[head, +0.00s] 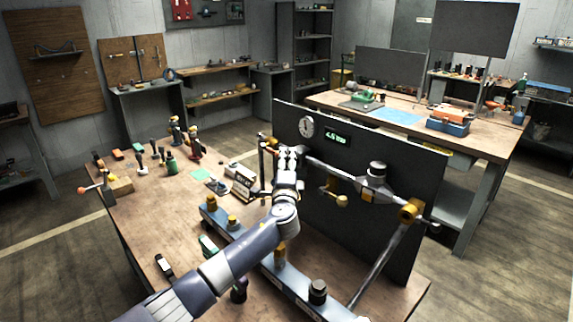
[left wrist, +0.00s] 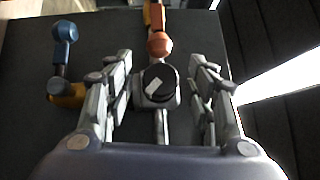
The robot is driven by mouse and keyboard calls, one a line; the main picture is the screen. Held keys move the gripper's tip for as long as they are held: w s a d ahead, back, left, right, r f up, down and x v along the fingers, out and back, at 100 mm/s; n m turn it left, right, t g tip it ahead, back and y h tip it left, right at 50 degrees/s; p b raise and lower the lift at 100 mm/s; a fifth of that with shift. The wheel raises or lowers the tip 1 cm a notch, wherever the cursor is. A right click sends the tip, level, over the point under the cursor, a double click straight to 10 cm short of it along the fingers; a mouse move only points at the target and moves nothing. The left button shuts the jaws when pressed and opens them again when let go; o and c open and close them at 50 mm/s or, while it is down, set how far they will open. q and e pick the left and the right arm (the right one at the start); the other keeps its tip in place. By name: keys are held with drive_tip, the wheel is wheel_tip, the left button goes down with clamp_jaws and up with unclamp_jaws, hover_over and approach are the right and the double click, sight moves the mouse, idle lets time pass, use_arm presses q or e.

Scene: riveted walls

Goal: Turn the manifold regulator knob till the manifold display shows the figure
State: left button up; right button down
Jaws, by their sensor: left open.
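The dark upright panel (head: 290,112) carries a round gauge (head: 306,127) and a small display (head: 341,138) with lit green figures, seemingly 4.5 bar. A pipe with fittings runs along the panel's front, including a grey fitting with a dark round top (head: 376,167). My left gripper (head: 288,153) is open in front of the panel's left part. In the left wrist view, a black round knob (left wrist: 159,83) with a white mark lies between the spread fingers (left wrist: 158,100); a gap shows at each side. I cannot match this knob surely to the head view. My right gripper is not in view.
An orange fitting (left wrist: 159,43) and a blue-handled valve (left wrist: 65,32) lie close to the left gripper. A blue-grey rail (head: 235,228) with several knobs lies on the wooden bench (head: 150,212). Bottles and tools stand at the bench's far left.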

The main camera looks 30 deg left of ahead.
use_arm(q)
drive_tip(key=c, duration=1.1)
drive_tip(key=shift+o, duration=0.2)
drive_tip(key=n+g+h+p, duration=0.1)
drive_tip(key=n+p, duration=0.1)
drive_tip(key=p, duration=0.3)
drive_tip(key=n+g+h+p, duration=0.1)
drive_tip(key=g+p, duration=0.1)
drive_tip(key=p, duration=0.3)
drive_tip(key=shift+r+n+p, duration=0.3)
drive_tip(key=shift+n, duration=0.1)
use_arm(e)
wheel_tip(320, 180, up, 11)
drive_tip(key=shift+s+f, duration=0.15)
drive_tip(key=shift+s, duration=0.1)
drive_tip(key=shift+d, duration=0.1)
use_arm(q)
drive_tip(key=o, duration=1.1)
drive_tip(key=shift+f, duration=0.1)
drive_tip(key=shift+c, duration=0.2)
